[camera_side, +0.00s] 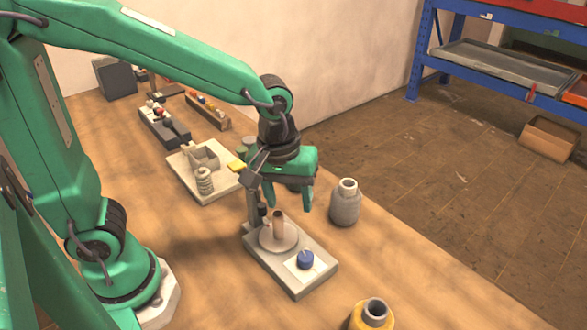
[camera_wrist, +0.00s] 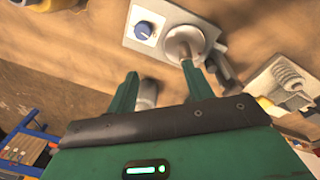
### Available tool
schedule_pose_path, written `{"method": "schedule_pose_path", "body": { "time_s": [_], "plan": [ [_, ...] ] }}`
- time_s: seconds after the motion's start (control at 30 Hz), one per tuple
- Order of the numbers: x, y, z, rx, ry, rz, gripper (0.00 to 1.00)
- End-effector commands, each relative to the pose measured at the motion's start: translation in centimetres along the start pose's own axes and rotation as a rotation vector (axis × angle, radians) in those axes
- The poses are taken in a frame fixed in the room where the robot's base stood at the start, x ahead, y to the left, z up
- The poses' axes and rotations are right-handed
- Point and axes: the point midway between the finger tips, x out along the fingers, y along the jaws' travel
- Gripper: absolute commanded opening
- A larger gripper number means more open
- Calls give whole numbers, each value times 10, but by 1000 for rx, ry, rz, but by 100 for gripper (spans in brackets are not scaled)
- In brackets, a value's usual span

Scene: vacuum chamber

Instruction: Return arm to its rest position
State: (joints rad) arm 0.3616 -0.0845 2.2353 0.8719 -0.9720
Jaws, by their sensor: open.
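My gripper (camera_side: 292,206) hangs from my green arm, above the table. Its two green fingers are apart with nothing between them; they also show open in the wrist view (camera_wrist: 160,85). In the side view, a light base plate (camera_side: 290,285) with a round disc (camera_side: 279,238), a short brown cylinder (camera_side: 279,222) standing on the disc, and a blue knob (camera_side: 305,259) lies just below the fingers. The wrist view shows the same blue knob (camera_wrist: 144,30) and disc (camera_wrist: 190,36). I cannot tell the exact height of the fingers above the plate.
A grey bottle (camera_side: 346,203) stands right of my gripper and a yellow one (camera_side: 372,314) at the front. A pale tray (camera_side: 211,188) with a spring-like part lies behind left. Small racks (camera_side: 164,127) stand further back. A blue shelf (camera_side: 421,55) stands beyond the table.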

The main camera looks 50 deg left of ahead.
Motion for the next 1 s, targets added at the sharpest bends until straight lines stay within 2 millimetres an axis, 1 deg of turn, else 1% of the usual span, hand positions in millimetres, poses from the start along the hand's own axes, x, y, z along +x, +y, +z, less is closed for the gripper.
{"method": "schedule_pose_path", "body": {
  "time_s": [0.03,0.2,0.5,0.7,0.8,1.0],
  "plan": [
    [-10,-8,-4,27,18,20,52],
    [-34,-34,-11,147,78,65,52],
    [-68,-81,-15,358,209,104,52],
    [-84,-110,-12,493,303,100,52],
    [-88,-120,-9,547,340,92,52],
    [-92,-130,-7,606,378,78,52]
  ]
}}
